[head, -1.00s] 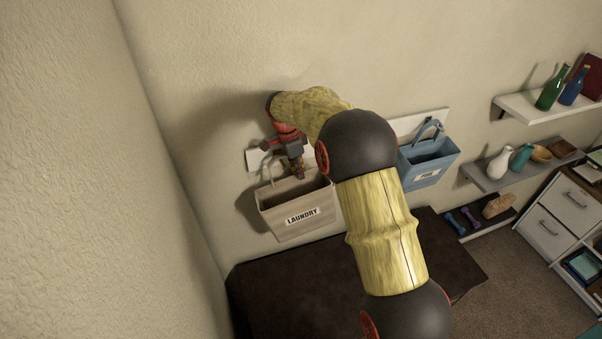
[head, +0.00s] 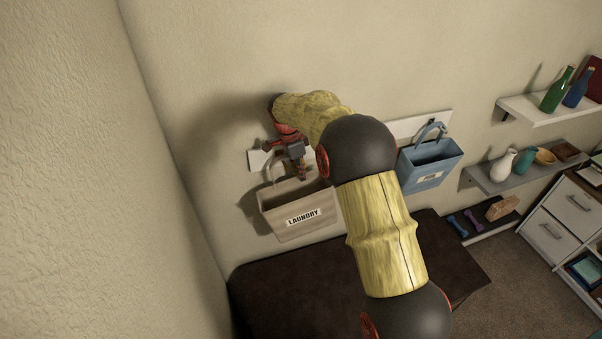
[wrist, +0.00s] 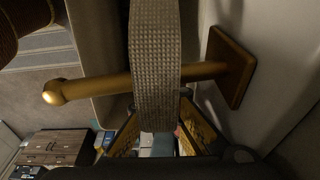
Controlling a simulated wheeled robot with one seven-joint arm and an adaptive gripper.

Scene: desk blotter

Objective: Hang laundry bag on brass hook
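The beige laundry bag (head: 298,224), with a "LAUNDRY" label, is by the wall under my gripper (head: 302,176). Its pale strap (head: 268,172) rises beside my fingers. In the wrist view the woven strap (wrist: 155,62) crosses in front of the brass hook (wrist: 100,86). The hook's round knob shows left of the strap, its square wall plate right. The strap's back side is hidden, so I cannot tell if its loop encloses the hook. My brass-coloured fingers (wrist: 160,125) stand either side of the strap's lower end. Their tips are partly hidden; whether they grip is unclear.
A blue bin (head: 428,165) hangs on a white wall board (head: 405,128) to the right. Shelves with bottles (head: 558,88), vases (head: 502,166) and dumbbells (head: 466,222) are further right. A dark table (head: 300,280) is below the bag. The wall is close on the left.

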